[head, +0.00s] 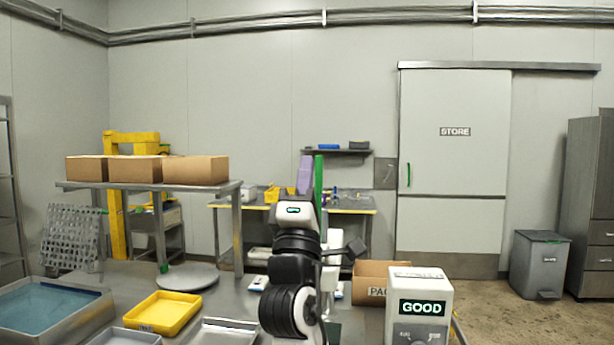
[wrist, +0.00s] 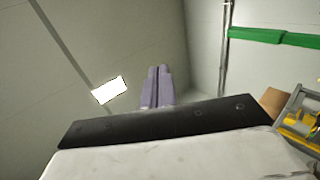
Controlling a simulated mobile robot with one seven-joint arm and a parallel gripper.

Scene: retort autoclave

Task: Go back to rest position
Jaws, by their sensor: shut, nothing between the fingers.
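My gripper (head: 305,160) is raised near the middle of the head view, with its purple fingers pointing up above my folded arm. In the wrist view the purple fingers of my gripper (wrist: 159,70) lie close together, shut and empty. They point toward bare wall and ceiling, and nothing touches them. A green upright strip (head: 319,180) shows just right of the fingers in the head view; I cannot tell how far behind them it is.
A yellow tray (head: 166,313), a water basin (head: 46,308) and a box reading GOOD (head: 421,300) stand around my arm. Cardboard boxes (head: 196,170) sit on a raised shelf at left. A back bench (head: 350,205) stands behind. The space above is clear.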

